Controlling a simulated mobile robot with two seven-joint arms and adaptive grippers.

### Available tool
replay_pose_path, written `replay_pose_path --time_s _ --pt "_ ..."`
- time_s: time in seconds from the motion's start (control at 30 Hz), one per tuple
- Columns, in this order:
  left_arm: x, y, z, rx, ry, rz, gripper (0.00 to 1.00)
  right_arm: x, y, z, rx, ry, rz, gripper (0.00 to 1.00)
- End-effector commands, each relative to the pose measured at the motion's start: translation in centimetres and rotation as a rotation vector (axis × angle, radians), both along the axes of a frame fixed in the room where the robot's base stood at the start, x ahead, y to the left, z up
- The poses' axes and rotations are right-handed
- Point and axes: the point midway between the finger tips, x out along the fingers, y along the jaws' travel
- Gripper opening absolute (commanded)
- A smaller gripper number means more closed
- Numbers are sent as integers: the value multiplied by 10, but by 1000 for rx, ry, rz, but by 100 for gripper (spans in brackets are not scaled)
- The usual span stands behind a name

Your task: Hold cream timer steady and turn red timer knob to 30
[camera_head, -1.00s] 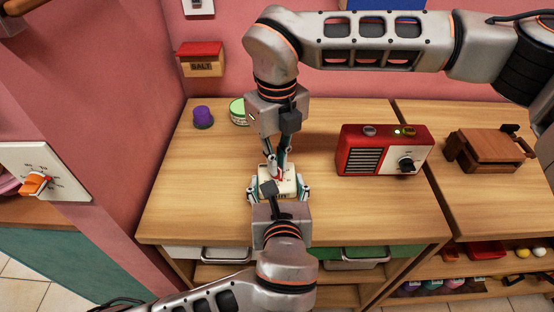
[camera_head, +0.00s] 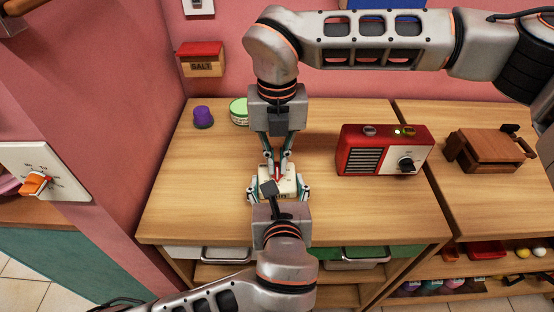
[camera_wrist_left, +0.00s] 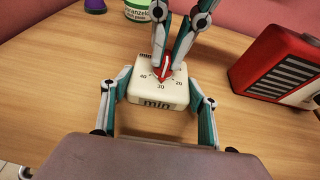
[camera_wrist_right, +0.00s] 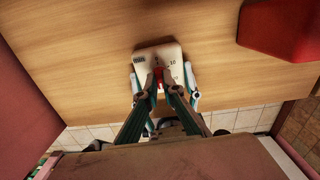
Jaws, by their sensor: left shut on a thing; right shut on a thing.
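The cream timer (camera_head: 290,184) stands on the wooden counter between the fingers of my left gripper (camera_head: 278,190). In the left wrist view, its block (camera_wrist_left: 158,101) has a finger on each side. Printed numbers 40, 30 and 20 and the word "min" show on it. My right gripper (camera_head: 277,168) comes down from above and is shut on the red knob (camera_wrist_left: 163,75). The knob's pointed end faces the 30 mark. The right wrist view also shows the red knob (camera_wrist_right: 158,78) between the fingertips, which hide part of it and the dial.
A red radio (camera_head: 361,160) stands right of the timer. A wooden object (camera_head: 487,150) sits far right. Bare counter (camera_head: 195,190) lies left of the timer.

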Motion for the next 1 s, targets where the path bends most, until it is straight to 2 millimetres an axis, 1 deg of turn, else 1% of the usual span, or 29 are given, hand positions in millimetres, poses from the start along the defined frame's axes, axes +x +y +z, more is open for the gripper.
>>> replay_pose_path --time_s 0.33,0.4,0.43,0.8,0.87,0.97,1.0 --pt "0 0 0 0 1 -1 31 1 0 0 0 -3 -3 0" --pt "0 0 0 0 1 -1 31 1 0 0 0 -3 -3 20" --pt "0 0 0 0 1 -1 31 1 0 0 0 -3 -3 24" --pt "0 0 0 0 1 -1 31 1 0 2 0 -2 -2 24" --pt "0 0 0 0 1 -1 31 1 0 7 0 -3 -2 24" --pt "0 0 0 0 1 -1 32 1 0 20 0 -5 -2 24" --pt "0 0 0 0 1 -1 32 1 0 27 1 -5 -2 24"
